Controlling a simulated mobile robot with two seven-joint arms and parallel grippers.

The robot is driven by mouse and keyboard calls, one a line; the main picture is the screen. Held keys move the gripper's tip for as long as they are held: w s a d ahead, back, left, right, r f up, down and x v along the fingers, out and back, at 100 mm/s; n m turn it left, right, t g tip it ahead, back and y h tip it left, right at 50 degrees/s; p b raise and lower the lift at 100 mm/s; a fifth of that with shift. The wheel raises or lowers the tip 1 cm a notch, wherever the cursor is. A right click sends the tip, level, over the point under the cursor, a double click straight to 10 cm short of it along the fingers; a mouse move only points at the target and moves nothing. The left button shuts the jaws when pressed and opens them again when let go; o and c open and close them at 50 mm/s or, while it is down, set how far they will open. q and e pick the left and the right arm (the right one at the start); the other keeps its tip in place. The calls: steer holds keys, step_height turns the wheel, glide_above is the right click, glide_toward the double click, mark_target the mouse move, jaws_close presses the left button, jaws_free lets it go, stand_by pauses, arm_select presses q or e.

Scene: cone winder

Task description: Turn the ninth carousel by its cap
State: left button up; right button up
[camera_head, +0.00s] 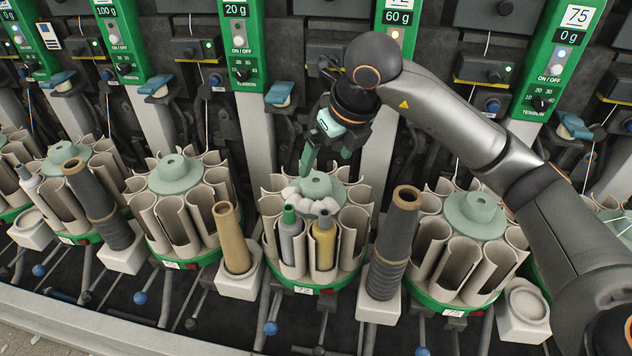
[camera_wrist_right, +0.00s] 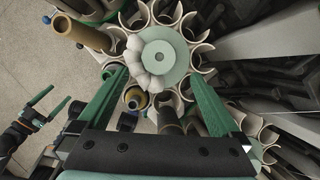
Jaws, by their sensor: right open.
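The carousel (camera_head: 349,238) below my right gripper has a ring of cream pockets, a green base and a pale green cap (camera_head: 316,183). The cap also shows in the right wrist view (camera_wrist_right: 172,66), with white lumpy material along one side. A grey and a yellow bobbin stand in its front pockets. My right gripper (camera_head: 326,160) is open just above the cap; in the right wrist view (camera_wrist_right: 158,75) its fingers lie to either side of the cap, apparently not touching. My left gripper (camera_wrist_right: 50,102) shows only in the right wrist view, open and empty, away from the carousel.
Similar carousels stand left (camera_head: 180,232) and right (camera_head: 461,258). A tan cone tube (camera_head: 232,238) and a dark ribbed tube (camera_head: 394,245) stand close to either side of the middle carousel. Green machine posts (camera_head: 241,45) rise behind. Levers with blue knobs stick out in front.

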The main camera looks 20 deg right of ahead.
mark_target(317, 180)
steer(key=x, duration=0.9)
steer(key=shift+a+f, duration=0.1)
steer(key=shift+f, duration=0.15)
steer(key=shift+c, duration=0.2)
jaws_close()
stand_by(0.3)
